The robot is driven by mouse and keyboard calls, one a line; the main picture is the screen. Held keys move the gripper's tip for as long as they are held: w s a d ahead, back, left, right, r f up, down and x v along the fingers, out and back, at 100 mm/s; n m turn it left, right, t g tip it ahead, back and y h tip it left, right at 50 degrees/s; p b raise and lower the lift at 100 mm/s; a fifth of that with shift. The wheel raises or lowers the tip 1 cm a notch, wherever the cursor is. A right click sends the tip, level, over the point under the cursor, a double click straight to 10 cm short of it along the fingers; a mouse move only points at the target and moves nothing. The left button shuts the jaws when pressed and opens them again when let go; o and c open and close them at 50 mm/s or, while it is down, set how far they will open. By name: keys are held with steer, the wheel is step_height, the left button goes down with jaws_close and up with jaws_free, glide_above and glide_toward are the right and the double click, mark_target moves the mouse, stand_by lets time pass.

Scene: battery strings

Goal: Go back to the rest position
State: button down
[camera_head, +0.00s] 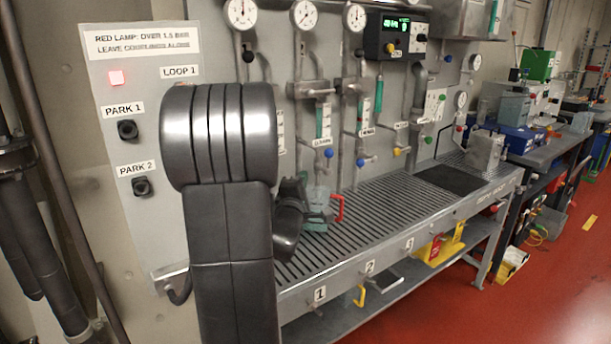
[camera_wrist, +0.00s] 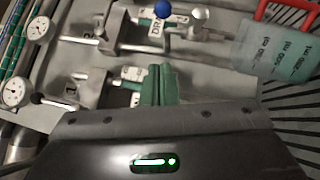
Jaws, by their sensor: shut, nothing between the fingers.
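My gripper (camera_wrist: 158,84) shows in the wrist view as two green fingers pressed together, with nothing between them. It points toward the wall's pipes and valves and touches nothing that I can make out. In the head view my dark arm stands large in front of the panel and the left end of the bench, and hides most of my gripper. A clear measuring jug with a red handle (camera_wrist: 275,55) is right of my fingers in the wrist view; its red handle (camera_head: 338,207) shows just right of my arm in the head view.
A panel (camera_head: 145,70) with a lit red lamp (camera_head: 116,77) stands left. The red floor (camera_head: 500,300) is open in front.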

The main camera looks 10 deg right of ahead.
steer(key=shift+v, duration=1.4)
steer(key=shift+r, duration=0.1)
